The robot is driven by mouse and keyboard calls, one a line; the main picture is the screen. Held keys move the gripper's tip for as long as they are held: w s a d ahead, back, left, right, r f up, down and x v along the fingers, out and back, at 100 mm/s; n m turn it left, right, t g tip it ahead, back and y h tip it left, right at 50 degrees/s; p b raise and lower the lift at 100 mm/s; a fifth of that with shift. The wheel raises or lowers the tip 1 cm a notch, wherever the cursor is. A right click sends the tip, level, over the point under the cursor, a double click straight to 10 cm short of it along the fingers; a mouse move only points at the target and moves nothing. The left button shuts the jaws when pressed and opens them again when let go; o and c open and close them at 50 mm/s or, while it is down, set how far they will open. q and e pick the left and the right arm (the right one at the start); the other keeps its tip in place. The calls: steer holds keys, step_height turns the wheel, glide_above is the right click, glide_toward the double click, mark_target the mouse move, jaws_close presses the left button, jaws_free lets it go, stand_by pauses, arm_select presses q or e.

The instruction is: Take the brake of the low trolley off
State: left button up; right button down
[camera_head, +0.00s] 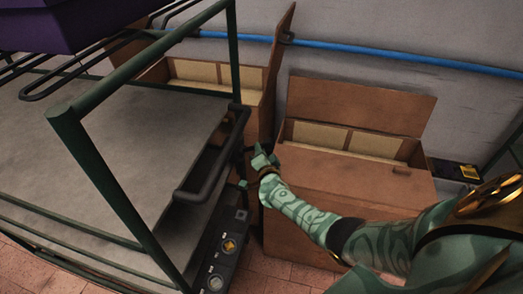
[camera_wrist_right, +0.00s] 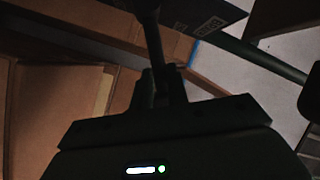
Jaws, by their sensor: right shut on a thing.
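The low trolley (camera_head: 140,120) fills the left of the head view, with a green tube frame, grey decks and a black push handle (camera_head: 205,178) at its near right end. My right gripper (camera_head: 258,160) is just right of this handle, beside the trolley's end. In the right wrist view a dark rod (camera_wrist_right: 150,40) runs into the jaws of my right gripper (camera_wrist_right: 162,85), which are shut on it. The picture is too dark to tell whether this rod is the brake lever. No brake is clearly made out. My left gripper is out of view.
An open cardboard box (camera_head: 340,185) stands right of the trolley, close under my right arm. Another open box (camera_head: 215,75) is behind the trolley's end. A blue pipe (camera_head: 400,56) runs along the grey wall. A purple crate (camera_head: 70,22) is at top left.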

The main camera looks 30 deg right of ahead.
steer(key=c, duration=1.4)
jaws_free()
steer(key=shift+a, duration=0.1)
steer(key=shift+o, duration=0.2)
steer(key=p+v, duration=0.6)
steer(key=v, duration=1)
steer(key=shift+s, duration=0.1)
